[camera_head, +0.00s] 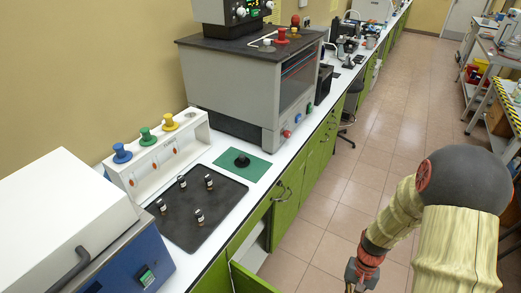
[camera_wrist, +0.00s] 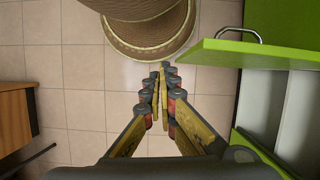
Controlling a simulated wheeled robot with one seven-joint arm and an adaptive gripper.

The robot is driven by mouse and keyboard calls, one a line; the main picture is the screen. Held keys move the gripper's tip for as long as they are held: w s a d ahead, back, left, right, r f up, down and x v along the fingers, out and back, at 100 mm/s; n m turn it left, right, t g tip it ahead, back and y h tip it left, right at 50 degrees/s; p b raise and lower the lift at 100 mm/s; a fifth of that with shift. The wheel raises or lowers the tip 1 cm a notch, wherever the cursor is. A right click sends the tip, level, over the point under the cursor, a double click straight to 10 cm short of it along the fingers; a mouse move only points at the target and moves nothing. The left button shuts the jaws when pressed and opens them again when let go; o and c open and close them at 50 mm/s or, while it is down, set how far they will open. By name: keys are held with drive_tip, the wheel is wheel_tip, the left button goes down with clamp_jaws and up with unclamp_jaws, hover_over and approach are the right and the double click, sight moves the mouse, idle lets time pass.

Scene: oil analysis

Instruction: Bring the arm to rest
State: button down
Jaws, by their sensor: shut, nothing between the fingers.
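My arm shows at the lower right of the head view, clear of the bench and over the tiled floor. My gripper shows at the bottom edge of the head view (camera_head: 358,274), pointing down, partly cut off by the frame. In the wrist view my gripper (camera_wrist: 160,72) has its two fingers together at the tips with nothing between them. Below the fingers are floor tiles and a round, brown-striped shape that is probably part of my own body.
A green cabinet door (camera_wrist: 255,54) stands open right of my gripper, also in the head view (camera_head: 250,280). The bench holds a black mat (camera_head: 180,235) with several small vials, a white rack (camera_head: 150,170) and a grey machine (camera_head: 250,85). A shelf cart (camera_head: 500,100) stands right.

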drive_tip(key=s+a+r+n+t, duration=0.1)
drive_tip(key=a+r+n+t, duration=0.1)
drive_tip(key=r, duration=1)
drive_tip(key=a+r+n+t+h, duration=0.1)
drive_tip(key=a+r+t, duration=0.3)
drive_tip(key=r, duration=0.9)
drive_tip(key=s+a+r+n+t+h, duration=0.1)
drive_tip(key=a+r+n+t, duration=0.2)
drive_tip(key=r, duration=1)
drive_tip(key=shift+s+a, duration=0.3)
drive_tip(key=shift+a, duration=0.6)
